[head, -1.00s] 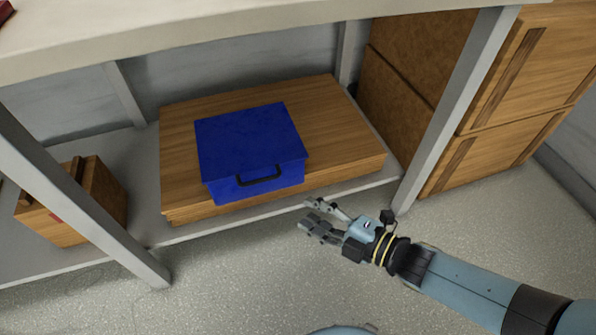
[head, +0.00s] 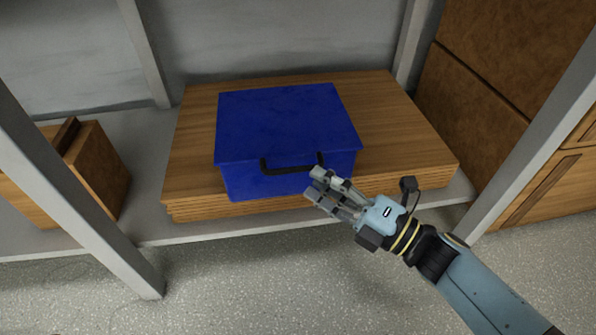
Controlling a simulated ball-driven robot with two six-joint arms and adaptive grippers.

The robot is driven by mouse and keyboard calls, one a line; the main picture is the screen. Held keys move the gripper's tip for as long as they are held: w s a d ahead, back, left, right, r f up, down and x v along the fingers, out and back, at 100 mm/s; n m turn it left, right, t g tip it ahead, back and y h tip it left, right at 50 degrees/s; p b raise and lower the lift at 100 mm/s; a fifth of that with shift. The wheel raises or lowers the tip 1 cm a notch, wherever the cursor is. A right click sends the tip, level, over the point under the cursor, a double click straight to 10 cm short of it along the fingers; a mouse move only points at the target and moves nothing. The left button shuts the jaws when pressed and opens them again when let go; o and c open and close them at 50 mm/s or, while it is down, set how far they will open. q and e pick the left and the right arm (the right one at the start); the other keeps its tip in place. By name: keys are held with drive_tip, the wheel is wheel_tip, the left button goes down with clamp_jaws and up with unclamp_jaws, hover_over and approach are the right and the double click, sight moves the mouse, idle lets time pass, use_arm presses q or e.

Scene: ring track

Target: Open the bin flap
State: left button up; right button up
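The bin is a blue box (head: 240,178) with a flat blue lid, the flap (head: 285,120), which lies closed on top. A dark handle (head: 288,170) sits on its front side. My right gripper (head: 316,183) is at the right end of the handle, in front of the bin. Its fingers look parted, with a narrow gap and nothing seen between them. I cannot tell whether they touch the handle or the bin. My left gripper is not in view.
The bin stands on a wooden board (head: 410,135) on a low grey shelf (head: 150,225). Grey posts stand left (head: 70,200) and right (head: 535,140). A brown wooden box (head: 95,165) is at the left. The floor in front is clear.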

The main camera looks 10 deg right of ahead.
sight(297, 167)
drive_tip(key=b+x, duration=0.1)
drive_tip(key=x, duration=0.4)
drive_tip(key=shift+w+a, duration=0.15)
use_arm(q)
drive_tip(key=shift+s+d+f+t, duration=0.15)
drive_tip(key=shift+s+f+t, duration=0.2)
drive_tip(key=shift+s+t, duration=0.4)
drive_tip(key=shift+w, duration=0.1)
use_arm(e)
clamp_jaws()
